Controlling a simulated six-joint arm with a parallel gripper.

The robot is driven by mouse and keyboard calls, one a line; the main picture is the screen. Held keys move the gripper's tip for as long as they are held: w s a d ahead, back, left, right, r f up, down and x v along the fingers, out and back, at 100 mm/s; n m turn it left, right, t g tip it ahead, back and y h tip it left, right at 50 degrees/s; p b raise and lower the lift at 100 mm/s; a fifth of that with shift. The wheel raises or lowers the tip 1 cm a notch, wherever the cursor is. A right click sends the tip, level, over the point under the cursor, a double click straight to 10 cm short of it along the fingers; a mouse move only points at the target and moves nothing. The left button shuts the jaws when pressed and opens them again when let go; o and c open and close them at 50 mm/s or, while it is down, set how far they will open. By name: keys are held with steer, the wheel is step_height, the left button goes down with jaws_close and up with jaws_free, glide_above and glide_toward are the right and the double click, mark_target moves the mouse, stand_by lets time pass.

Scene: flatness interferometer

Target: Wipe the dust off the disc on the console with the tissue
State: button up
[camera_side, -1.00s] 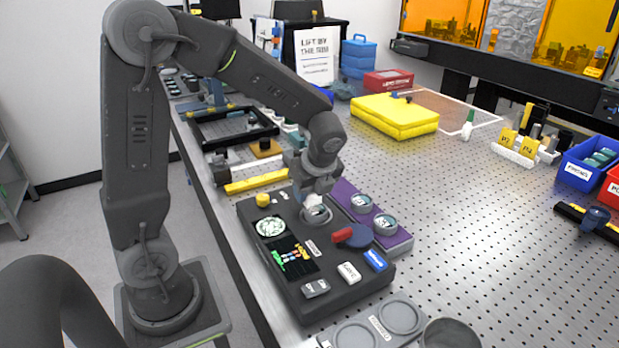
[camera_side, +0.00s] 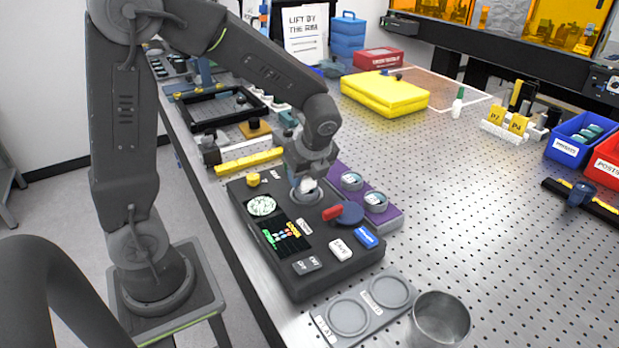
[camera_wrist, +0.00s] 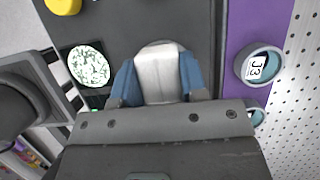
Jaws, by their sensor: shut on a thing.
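My gripper (camera_side: 306,180) is low over the dark console (camera_side: 298,271), in its upper part. In the wrist view my gripper (camera_wrist: 158,85) has its blue-lined fingers shut on a white tissue (camera_wrist: 160,66). The tissue also shows in the side view (camera_side: 306,184), at the fingertips. A round grey seat (camera_side: 305,197) on the console is right under it. The disc is mostly hidden there by the tissue and gripper, and I cannot see its dust or tell whether the tissue touches it.
A purple tray (camera_side: 392,219) beside the console holds labelled discs, one marked J3 (camera_wrist: 259,67). A grey two-ring plate (camera_side: 322,329) and a metal cup (camera_side: 440,320) stand in front.

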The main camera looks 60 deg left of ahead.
steer(key=shift+a, duration=0.9)
steer(key=shift+r, duration=4.05)
